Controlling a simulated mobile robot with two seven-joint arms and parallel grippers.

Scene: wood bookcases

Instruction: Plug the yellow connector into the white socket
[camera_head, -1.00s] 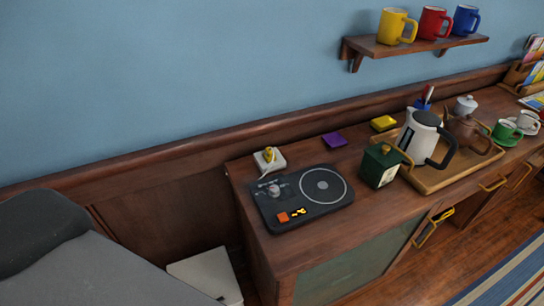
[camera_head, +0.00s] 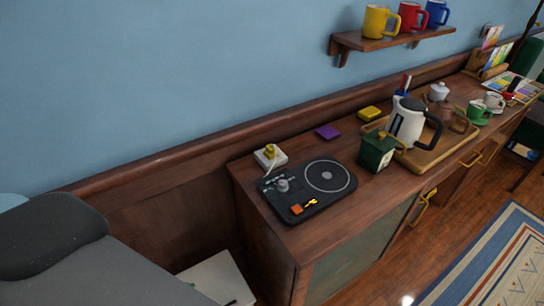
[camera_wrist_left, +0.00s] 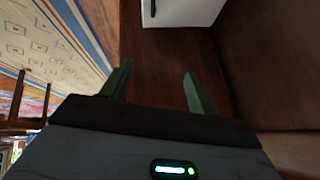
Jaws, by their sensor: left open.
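The yellow connector (camera_head: 270,151) is upright at the white socket (camera_head: 277,161), a small white block on the wooden cabinet top behind the dark board. A pale cable runs from it toward the board. At this size I cannot tell how deep it sits. My left gripper (camera_wrist_left: 158,88) shows only in the left wrist view, its two green fingers apart with nothing between them. It is over the wooden floor, away from the connector. My right gripper is not in view.
The dark board (camera_head: 308,208) has a round dial and orange and yellow parts. To its right are a green box (camera_head: 376,151), a kettle (camera_head: 408,122) and a tray (camera_head: 426,161). A purple block (camera_head: 328,131) lies behind. A white box (camera_wrist_left: 186,12) is ahead of my left gripper.

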